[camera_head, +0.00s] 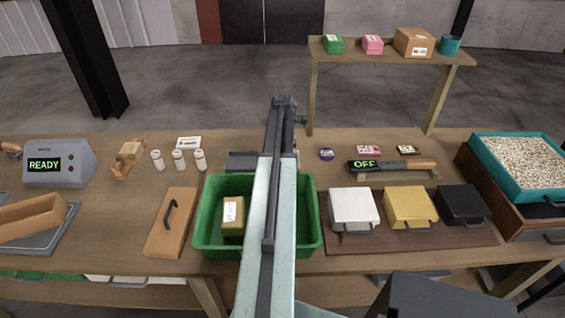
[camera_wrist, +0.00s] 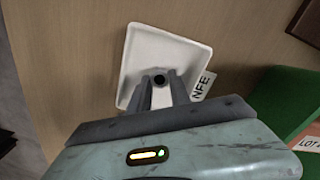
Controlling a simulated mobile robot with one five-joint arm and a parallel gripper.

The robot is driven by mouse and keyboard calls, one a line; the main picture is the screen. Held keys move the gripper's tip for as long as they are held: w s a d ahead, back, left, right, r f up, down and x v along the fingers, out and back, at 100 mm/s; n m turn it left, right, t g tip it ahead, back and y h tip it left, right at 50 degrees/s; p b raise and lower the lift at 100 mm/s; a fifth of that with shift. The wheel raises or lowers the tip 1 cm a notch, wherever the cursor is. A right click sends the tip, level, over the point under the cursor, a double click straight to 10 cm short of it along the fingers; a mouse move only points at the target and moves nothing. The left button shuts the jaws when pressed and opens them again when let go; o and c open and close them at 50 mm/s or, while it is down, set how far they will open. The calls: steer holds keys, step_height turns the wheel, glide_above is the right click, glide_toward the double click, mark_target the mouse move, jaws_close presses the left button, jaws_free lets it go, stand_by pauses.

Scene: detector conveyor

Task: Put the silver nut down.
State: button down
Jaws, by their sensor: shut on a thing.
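My gripper (camera_wrist: 161,92) shows in the wrist view, its two grey fingers closed on a small dark-looking ring-shaped piece (camera_wrist: 159,79), which I take to be the silver nut. Most of the nut is hidden between the fingertips. The nut and fingertips appear over a shallow white tray (camera_wrist: 150,50) with rounded corners. I cannot tell whether the nut touches the tray. In the head view my own arm hides the nut, and I cannot make out the fingers there.
A green bin (camera_head: 312,247) holding a labelled box (camera_head: 233,215) stands beneath my arm; its green side also shows in the wrist view (camera_wrist: 283,95). White bottles (camera_head: 179,160) stand left of my arm. Lidded white, yellow and black boxes (camera_head: 410,205) stand right of the bin.

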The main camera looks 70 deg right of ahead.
steer(key=shift+f, duration=0.1)
steer(key=c, duration=1.2)
jaws_free()
step_height(320, 180, up, 12)
steer(key=p, duration=1.2)
steer(key=shift+r, duration=0.2)
